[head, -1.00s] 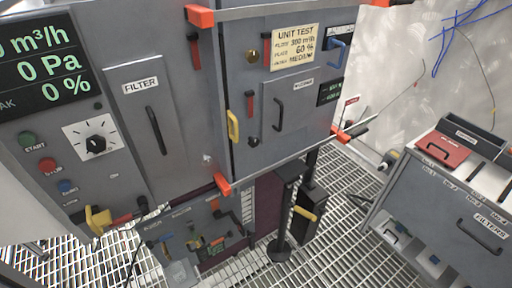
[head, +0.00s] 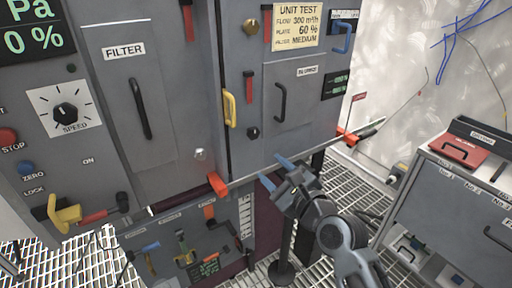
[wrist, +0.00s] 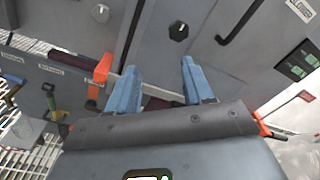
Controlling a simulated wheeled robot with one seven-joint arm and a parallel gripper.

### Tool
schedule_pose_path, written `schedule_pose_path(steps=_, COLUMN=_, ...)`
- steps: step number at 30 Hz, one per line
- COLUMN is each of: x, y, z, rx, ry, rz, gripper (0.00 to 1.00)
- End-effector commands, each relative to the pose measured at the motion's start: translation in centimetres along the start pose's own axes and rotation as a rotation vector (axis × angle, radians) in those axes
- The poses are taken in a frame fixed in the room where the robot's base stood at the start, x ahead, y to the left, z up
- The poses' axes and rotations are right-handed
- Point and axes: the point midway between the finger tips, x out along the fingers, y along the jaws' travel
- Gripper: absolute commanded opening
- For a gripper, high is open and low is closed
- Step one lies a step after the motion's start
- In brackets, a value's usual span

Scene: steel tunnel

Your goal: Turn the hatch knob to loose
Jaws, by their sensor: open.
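A small round black knob (head: 253,132) sits on the grey front of the right cabinet, below a red lever and left of a black-handled panel; I take it as the hatch knob. In the wrist view the knob (wrist: 179,31) shows a pale pointer mark and stands beyond the fingertips. My gripper (head: 276,172) is below and right of the knob, near the cabinet's lower edge, apart from the knob. Its two blue fingers also show in the wrist view (wrist: 159,68), spread with nothing between them. No label for the knob is readable.
The black-handled panel (head: 291,108) and a yellow handle (head: 230,109) flank the knob. An orange corner piece (head: 217,184) juts from the cabinet's lower edge. A filter panel (head: 132,100) and speed dial (head: 66,113) are at left. A grey bin unit (head: 440,209) stands at right.

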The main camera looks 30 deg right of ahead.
Motion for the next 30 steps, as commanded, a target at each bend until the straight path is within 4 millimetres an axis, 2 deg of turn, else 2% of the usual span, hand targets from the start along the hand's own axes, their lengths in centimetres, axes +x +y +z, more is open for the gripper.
schedule_pose_path(steps=1, x=1.5, y=-0.9, z=-0.3, rx=0.065, ry=-0.018, rz=-0.004, gripper=0.51)
schedule_pose_path(steps=3, x=3.0, y=-1.9, z=-0.2, rx=0.154, ry=-0.034, rz=0.001, gripper=0.51)
schedule_pose_path(steps=9, x=5.0, y=-3.6, z=0.3, rx=0.29, ry=-0.057, rz=0.015, gripper=0.51)
schedule_pose_path(steps=14, x=6.3, y=-3.8, z=0.5, rx=0.303, ry=-0.058, rz=0.017, gripper=0.51)
schedule_pose_path(steps=24, x=11.3, y=-3.8, z=0.8, rx=0.298, ry=-0.058, rz=0.016, gripper=0.51)
schedule_pose_path(steps=30, x=12.7, y=-3.7, z=0.8, rx=0.3, ry=-0.056, rz=0.017, gripper=0.51)
